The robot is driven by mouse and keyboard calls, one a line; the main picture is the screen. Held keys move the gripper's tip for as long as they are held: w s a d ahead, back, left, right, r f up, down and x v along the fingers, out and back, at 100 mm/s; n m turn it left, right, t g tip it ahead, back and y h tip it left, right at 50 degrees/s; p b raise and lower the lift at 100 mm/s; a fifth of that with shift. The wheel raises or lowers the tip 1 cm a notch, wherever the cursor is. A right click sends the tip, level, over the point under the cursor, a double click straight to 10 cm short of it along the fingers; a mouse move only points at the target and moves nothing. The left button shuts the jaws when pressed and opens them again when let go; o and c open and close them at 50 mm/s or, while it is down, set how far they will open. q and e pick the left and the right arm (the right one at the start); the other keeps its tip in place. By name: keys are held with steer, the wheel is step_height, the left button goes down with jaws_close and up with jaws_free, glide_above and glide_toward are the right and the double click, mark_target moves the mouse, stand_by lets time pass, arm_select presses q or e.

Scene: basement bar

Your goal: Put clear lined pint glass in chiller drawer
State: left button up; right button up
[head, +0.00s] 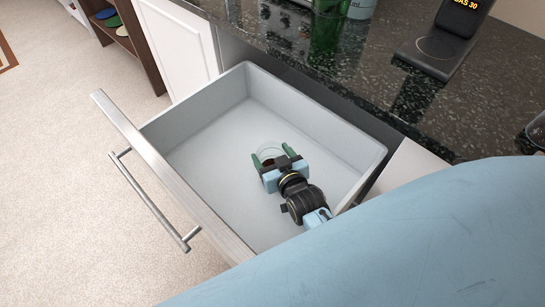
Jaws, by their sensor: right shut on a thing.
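The chiller drawer (205,117) is pulled open below the counter, with pale grey inner walls and a metal front with a bar handle (152,200). My right gripper (268,155) is down inside the drawer. Its green fingers are shut around the clear pint glass (268,148), of which only a pale round rim shows between the fingers. The gripper body hides most of the glass, and I cannot tell whether it touches the drawer floor. My left gripper is not in view.
The drawer's floor is bare around the gripper. A dark shelf (125,40) stands at the upper left, above open carpet (60,130).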

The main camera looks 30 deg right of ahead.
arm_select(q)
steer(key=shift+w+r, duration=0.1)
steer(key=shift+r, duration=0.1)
arm_select(e)
steer(key=shift+f, duration=0.1)
steer(key=o, duration=1.8)
steer(key=shift+f, duration=0.15)
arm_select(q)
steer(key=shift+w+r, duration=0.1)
arm_select(e)
steer(key=shift+o, duration=0.2)
steer(key=shift+r, duration=0.2)
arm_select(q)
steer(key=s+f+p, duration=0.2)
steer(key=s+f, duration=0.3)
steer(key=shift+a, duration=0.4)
arm_select(e)
steer(key=v, duration=0.7)
steer(key=shift+s, duration=0.25)
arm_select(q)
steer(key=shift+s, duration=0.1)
